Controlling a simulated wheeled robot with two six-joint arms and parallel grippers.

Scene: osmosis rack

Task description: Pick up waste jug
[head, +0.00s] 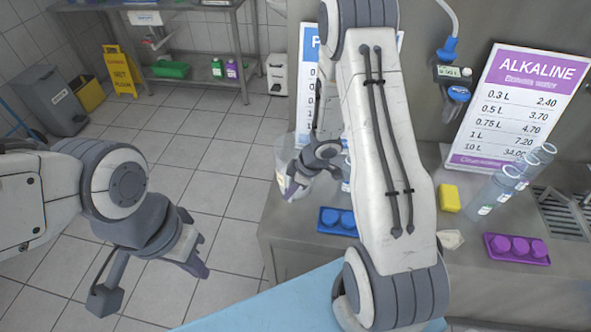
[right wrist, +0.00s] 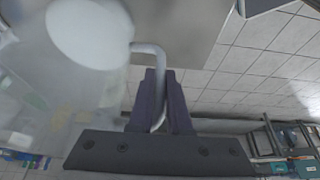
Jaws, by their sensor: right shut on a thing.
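The waste jug (head: 284,160) is a translucent, whitish container at the left end of the grey counter, partly hidden by my right gripper (head: 298,184). In the right wrist view the jug (right wrist: 60,90) fills the left side, with a pale lid and a white looped handle (right wrist: 146,47). My right gripper (right wrist: 160,74) is shut on this handle, its two dark fingers on either side of it. Whether the jug's base touches the counter cannot be told. My left gripper (head: 152,285) is open and empty over the tiled floor at lower left.
On the counter (head: 300,240) are a blue tray of caps (head: 337,228), a yellow sponge (head: 449,198), a purple tray of caps (head: 516,262) and clear bottles (head: 492,195). The ALKALINE sign (head: 520,95) stands behind. Floor left of the counter is open; a yellow floor sign (head: 120,72) stands farther back.

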